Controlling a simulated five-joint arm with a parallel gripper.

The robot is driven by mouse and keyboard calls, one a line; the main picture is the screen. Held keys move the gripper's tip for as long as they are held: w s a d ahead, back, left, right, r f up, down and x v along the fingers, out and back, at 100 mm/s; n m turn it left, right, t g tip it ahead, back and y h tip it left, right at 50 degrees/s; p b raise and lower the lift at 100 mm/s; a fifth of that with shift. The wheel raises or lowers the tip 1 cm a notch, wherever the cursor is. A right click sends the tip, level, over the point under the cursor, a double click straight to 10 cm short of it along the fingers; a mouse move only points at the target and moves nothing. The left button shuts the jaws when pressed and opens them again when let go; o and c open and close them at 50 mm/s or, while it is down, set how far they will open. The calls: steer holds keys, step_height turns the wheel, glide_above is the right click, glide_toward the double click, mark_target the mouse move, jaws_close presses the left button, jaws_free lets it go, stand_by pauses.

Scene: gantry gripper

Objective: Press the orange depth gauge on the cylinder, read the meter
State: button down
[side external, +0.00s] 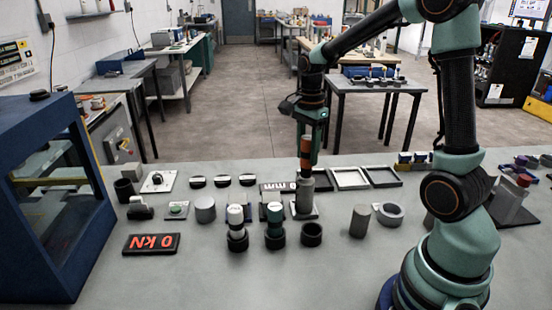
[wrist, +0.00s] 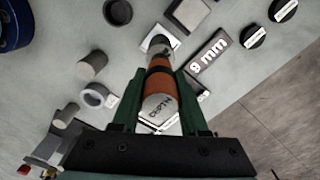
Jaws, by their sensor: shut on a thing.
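My gripper (side external: 307,157) is shut on the orange depth gauge (side external: 305,146). The gauge is upright, with orange and dark bands, and its pale labelled end faces the wrist camera (wrist: 160,108). Its lower end is directly above the grey cylinder (side external: 304,196) and appears to meet its top; exact contact is hard to tell. The cylinder stands on a light square plate (side external: 301,214); in the wrist view the gauge hides most of it. In the side view the meter (side external: 272,187) is partly hidden behind the cylinder.
A "0 KN" display (side external: 151,243) lies at the front left, near a blue frame (side external: 50,200). Black rings, including one in front (side external: 312,235), a grey cylinder (side external: 360,221) and a grey ring (side external: 389,214) stand nearby. Trays (side external: 349,179) lie behind.

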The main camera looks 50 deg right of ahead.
mark_target(308, 137)
steer(key=shift+r, duration=2.75)
